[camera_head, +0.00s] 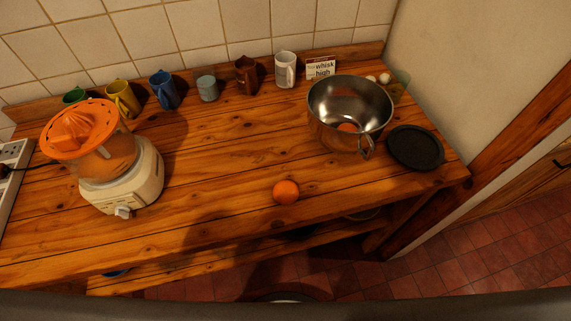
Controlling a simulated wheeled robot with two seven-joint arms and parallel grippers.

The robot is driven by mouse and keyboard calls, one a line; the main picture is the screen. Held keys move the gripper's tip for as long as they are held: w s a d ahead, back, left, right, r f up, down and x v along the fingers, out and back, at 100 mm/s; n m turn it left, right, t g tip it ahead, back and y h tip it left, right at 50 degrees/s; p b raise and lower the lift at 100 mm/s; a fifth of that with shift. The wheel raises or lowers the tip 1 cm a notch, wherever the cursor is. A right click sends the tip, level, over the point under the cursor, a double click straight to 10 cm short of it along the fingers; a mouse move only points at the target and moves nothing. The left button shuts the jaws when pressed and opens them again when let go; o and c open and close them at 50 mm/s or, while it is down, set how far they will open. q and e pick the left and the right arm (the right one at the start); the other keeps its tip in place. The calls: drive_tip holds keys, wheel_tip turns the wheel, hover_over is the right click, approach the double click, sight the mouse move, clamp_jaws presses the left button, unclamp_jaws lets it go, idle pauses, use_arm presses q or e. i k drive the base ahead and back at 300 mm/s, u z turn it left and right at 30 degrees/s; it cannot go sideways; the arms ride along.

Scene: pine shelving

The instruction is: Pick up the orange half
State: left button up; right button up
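An orange fruit (286,192) lies on the wooden counter (220,205), near its front edge and right of centre. It looks rounded from above. I cannot tell whether it is a half lying cut side down or a whole orange. A small orange patch (347,127) shows inside the steel pot (327,129). It may be another piece of fruit or a reflection. Neither of my grippers is in view.
A citrus juicer (125,180) with an orange top stands at the left. Several mugs line the back wall, including a blue one (164,90). A dark round plate (415,148) lies right of the pot. The counter's middle is clear.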

sight(287, 192)
drive_tip(key=i, duration=0.1)
drive_tip(key=k, duration=0.5)
drive_tip(key=z, duration=2.2)
drive_tip(key=i, duration=1.6)
drive_tip(key=u, duration=2.65)
